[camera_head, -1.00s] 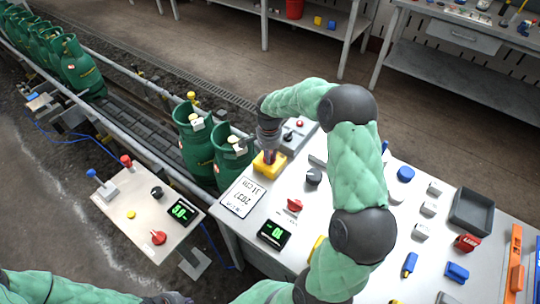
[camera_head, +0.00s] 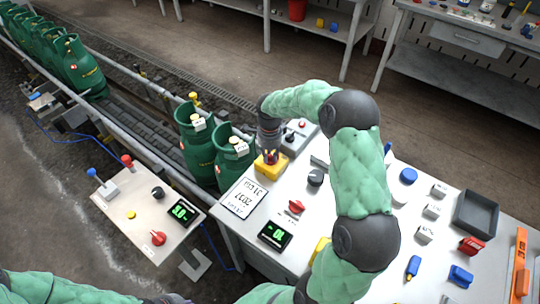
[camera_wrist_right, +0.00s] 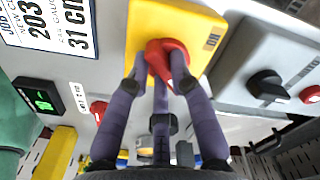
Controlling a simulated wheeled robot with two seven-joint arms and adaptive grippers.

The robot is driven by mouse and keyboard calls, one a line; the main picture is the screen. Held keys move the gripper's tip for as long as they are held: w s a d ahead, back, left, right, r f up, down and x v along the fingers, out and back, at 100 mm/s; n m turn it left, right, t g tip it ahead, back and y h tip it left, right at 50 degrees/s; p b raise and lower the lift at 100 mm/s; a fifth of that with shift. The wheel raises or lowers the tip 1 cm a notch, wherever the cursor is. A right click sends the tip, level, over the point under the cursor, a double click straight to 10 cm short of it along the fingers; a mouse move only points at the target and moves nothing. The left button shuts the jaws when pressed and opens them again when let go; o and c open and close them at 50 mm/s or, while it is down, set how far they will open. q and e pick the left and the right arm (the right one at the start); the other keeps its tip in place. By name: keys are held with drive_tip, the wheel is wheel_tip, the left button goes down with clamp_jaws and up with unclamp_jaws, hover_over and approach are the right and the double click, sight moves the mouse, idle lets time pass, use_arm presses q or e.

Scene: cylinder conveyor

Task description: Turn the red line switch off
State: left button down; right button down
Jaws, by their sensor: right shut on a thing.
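The red line switch (camera_wrist_right: 165,56) is a red rotary knob on a yellow box (camera_wrist_right: 140,28). The yellow box (camera_head: 265,172) stands at the left back edge of the white table in the head view. My right gripper (camera_wrist_right: 161,80) has its purple fingers closed around the red knob. In the head view my right gripper (camera_head: 271,154) reaches down onto the box from above and mostly hides the knob. The knob's exact angle is hard to read.
A grey box with a black knob (camera_wrist_right: 267,85) sits close beside the yellow box. Green gas cylinders (camera_head: 232,155) stand on the conveyor just to the left. A printed sign (camera_head: 243,198), a display (camera_head: 275,234) and another red knob (camera_head: 296,207) lie nearby on the table.

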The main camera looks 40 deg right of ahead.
sight(270, 156)
idle(0.5)
drive_tip(key=c, duration=1.1)
unclamp_jaws()
drive_tip(key=shift+r, duration=0.15)
wheel_tip(270, 156, up, 12)
